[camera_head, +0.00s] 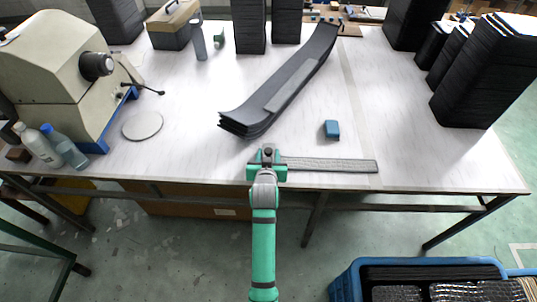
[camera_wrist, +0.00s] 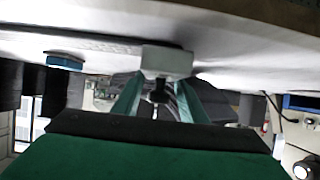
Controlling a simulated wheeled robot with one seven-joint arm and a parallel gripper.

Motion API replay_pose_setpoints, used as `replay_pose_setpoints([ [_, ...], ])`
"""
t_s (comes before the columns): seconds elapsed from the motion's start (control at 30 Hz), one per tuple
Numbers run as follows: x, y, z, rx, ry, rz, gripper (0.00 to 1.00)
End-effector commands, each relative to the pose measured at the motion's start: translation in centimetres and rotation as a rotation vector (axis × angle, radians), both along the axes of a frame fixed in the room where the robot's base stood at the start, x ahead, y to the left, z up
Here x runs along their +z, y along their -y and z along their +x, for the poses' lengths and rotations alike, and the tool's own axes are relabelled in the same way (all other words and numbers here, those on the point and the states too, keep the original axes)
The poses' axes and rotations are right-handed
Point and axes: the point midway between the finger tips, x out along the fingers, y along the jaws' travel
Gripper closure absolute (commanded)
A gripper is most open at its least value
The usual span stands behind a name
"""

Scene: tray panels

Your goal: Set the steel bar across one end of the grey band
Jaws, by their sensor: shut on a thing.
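The steel bar (camera_head: 332,165) is a long flat grey bar near the table's front edge, pointing right from my gripper (camera_head: 267,167). My gripper is shut on its left end. In the wrist view, the fingers (camera_wrist: 160,95) close around a pale block-like end (camera_wrist: 167,60), and the dark edge of the bar (camera_wrist: 95,42) runs left. Whether the bar touches the table is unclear. A grey band (camera_head: 297,82) lies lengthwise on a dark curved stack of panels (camera_head: 240,120) behind the gripper, slanting up to the right. The bar is apart from this band.
A blue block (camera_head: 331,129) sits behind the bar; it also shows in the wrist view (camera_wrist: 64,61). A faint pale stripe (camera_head: 352,100) crosses the white tabletop. A round disc (camera_head: 142,125) and a machine (camera_head: 60,75) stand left. Black stacks (camera_head: 485,85) stand right.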

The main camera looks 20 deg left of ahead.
Motion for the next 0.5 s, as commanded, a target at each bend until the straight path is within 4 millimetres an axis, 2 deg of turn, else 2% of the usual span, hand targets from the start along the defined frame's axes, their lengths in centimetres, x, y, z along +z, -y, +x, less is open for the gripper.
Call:
replay_pose_setpoints([
  [0.5,-0.27,-0.49,-0.10,0.007,0.002,0.000,0.95],
])
